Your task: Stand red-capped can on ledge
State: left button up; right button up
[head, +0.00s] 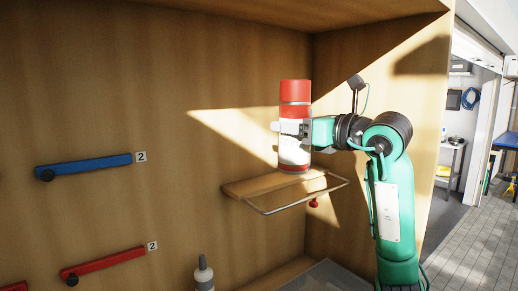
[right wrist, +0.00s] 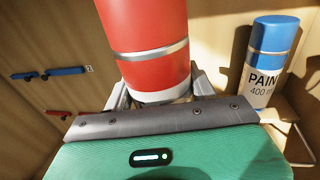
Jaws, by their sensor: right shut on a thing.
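The red-capped can (head: 294,93) is upright, with a white and red body and a silver band under the cap. Its red upper part fills the middle of the right wrist view (right wrist: 150,60). My right gripper (head: 291,129) is shut on the can's body from the right. In the head view the can's base overlaps the wooden ledge (head: 245,187); I cannot tell whether it touches the wood or hangs just above. My left gripper is not in view.
A blue-capped paint can (right wrist: 272,60) stands right of the held can in the right wrist view; it does not show in the head view. A metal rail (head: 300,201) edges the ledge. A blue bar (head: 90,165), a red bar (head: 105,262) and a grey-white bottle (head: 204,275) are left and below.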

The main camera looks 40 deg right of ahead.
jog(key=w+p, duration=0.1)
jog(key=w, duration=0.3)
jog(key=w+d+p, duration=0.1)
jog(key=w+p, duration=0.1)
jog(key=w, duration=0.2)
jog(key=w+p, duration=0.1)
jog(key=w, duration=0.4)
jog(key=shift+d+r+p, duration=0.15)
jog(key=shift+r+p, duration=0.1)
jog(key=shift+p, duration=0.15)
jog(key=f, duration=0.1)
jog(key=w+f, duration=0.1)
jog(key=f, duration=0.1)
jog(key=shift+p, duration=0.3)
jog(key=shift+s+f, duration=0.2)
jog(key=shift+f, duration=0.15)
notch_tip(320, 180, down, 2)
jog(key=shift+w+f+p, duration=0.1)
jog(key=shift+f+p, duration=0.05)
jog(key=shift+p, duration=0.35)
jog(key=shift+w+d+f+p, duration=0.1)
jog(key=shift+f+p, duration=0.4)
jog(key=shift+f, duration=0.2)
